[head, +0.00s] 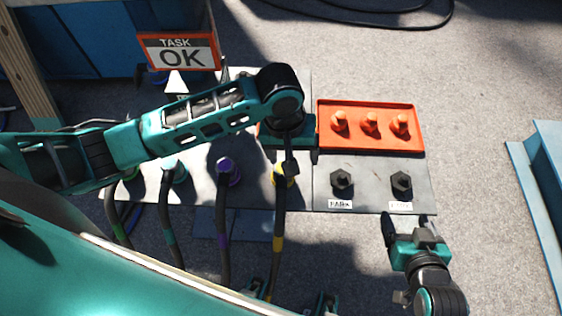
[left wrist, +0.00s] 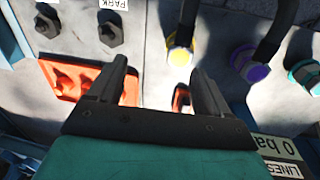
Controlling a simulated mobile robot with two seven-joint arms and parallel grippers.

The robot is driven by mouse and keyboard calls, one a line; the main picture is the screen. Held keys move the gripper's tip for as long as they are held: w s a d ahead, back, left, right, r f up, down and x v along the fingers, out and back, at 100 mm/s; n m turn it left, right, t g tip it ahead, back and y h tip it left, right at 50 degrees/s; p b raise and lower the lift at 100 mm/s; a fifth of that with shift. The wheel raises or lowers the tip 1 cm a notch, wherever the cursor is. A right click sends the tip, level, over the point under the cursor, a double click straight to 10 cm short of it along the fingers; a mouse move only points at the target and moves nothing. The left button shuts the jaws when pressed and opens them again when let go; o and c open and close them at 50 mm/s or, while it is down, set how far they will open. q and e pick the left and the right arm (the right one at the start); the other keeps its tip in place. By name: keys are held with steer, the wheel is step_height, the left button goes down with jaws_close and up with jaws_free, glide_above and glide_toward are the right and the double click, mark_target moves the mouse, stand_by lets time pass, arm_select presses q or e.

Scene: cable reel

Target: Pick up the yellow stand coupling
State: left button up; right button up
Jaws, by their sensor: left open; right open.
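The yellow stand coupling (head: 283,174) sits on the grey panel at the end of a black hose with a yellow band. My left gripper (head: 290,157) is above the panel just behind it and hides part of it. In the left wrist view the yellow coupling (left wrist: 181,52) lies beyond my open left fingers (left wrist: 158,72), a little to the right of their middle and not between them. Nothing is held. My right gripper (head: 408,225) is open and empty at the panel's front right edge.
Purple (head: 228,170), teal (head: 174,172) and green couplings with hoses stand left of the yellow one. Two black park fittings (head: 342,180) stand to its right. An orange tray (head: 413,149) with three orange plugs lies behind them. A "TASK OK" sign (head: 180,52) stands at the back.

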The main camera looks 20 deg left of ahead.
mark_target(282, 175)
arm_select(q)
steer(key=shift+n+g+y, duration=0.3)
steer(key=shift+n+y, duration=0.1)
steer(key=shift+y, duration=0.3)
steer(key=a+f, duration=0.1)
steer(key=f, duration=0.1)
steer(key=f+b, duration=0.1)
steer(key=f, duration=0.1)
steer(key=a+f+b, duration=0.1)
steer(key=f, duration=0.1)
steer(key=shift+w+a+f, duration=0.3)
steer(key=shift+f, duration=0.1)
steer(key=f, duration=0.1)
steer(key=f+b, duration=0.1)
steer(key=f, duration=0.3)
steer(key=shift+w+b, duration=0.25)
steer(key=shift+b, duration=0.15)
arm_select(e)
steer(key=f, duration=0.3)
steer(key=shift+w+a+f, duration=0.1)
steer(key=shift+a+f, duration=0.2)
steer(key=shift+f, duration=0.05)
arm_select(q)
steer(key=c, duration=1.2)
arm_select(e)
steer(key=shift+w+r, duration=0.15)
steer(key=shift+w, duration=0.05)
